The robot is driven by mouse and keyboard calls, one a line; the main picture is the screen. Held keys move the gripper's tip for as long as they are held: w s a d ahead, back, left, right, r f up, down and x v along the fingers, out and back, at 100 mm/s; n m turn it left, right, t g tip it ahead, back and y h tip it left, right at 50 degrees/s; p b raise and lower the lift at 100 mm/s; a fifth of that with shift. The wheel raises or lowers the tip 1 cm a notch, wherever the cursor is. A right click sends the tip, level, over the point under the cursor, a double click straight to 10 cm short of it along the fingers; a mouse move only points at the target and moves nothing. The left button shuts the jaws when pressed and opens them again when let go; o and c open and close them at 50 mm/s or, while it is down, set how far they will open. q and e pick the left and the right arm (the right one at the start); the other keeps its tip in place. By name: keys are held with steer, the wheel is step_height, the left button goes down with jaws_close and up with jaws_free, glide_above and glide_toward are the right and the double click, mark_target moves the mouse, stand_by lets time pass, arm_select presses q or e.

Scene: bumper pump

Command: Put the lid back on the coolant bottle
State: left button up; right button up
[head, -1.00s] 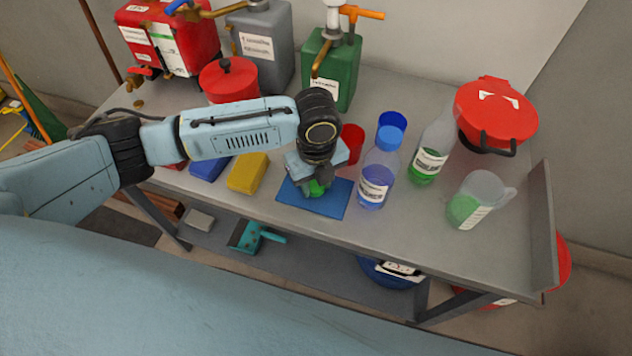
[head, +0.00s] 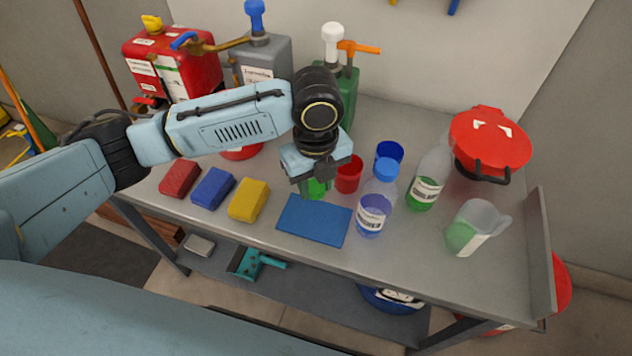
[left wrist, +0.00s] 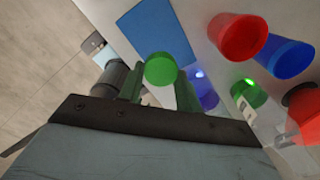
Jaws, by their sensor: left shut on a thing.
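My left gripper (head: 317,170) is shut on a green round lid (head: 316,189), held above the table near the far edge of the blue mat. In the left wrist view the lid (left wrist: 160,68) shows as a green disc between the fingers. The coolant bottle (head: 427,180), clear with green liquid and a white label, stands upright to the right of the gripper; no lid shows on it. Its green liquid also shows in the left wrist view (left wrist: 250,93). The gripper and lid are apart from the bottle. My right gripper is not in view.
A blue-capped bottle (head: 376,205), a red cup (head: 348,175) and a blue cup (head: 389,151) stand between gripper and bottle. A jug (head: 475,230) and red container (head: 489,143) are at right. The blue mat (head: 313,221) is bare.

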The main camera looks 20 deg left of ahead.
arm_select(q)
steer(key=n, duration=0.1)
steer(key=a+r+n, duration=0.1)
steer(key=n, duration=0.1)
steer(key=shift+w+a+n, duration=0.15)
steer(key=shift+w+n, duration=0.05)
steer(key=shift+n, duration=0.1)
steer(key=a+r+n, duration=0.3)
steer(key=n, duration=0.9)
steer(key=w+a+r+n, duration=0.1)
steer(key=a+r+n, duration=0.3)
steer(key=n, duration=0.7)
steer(key=shift+w+a+n, duration=0.2)
steer(key=shift+n, duration=0.2)
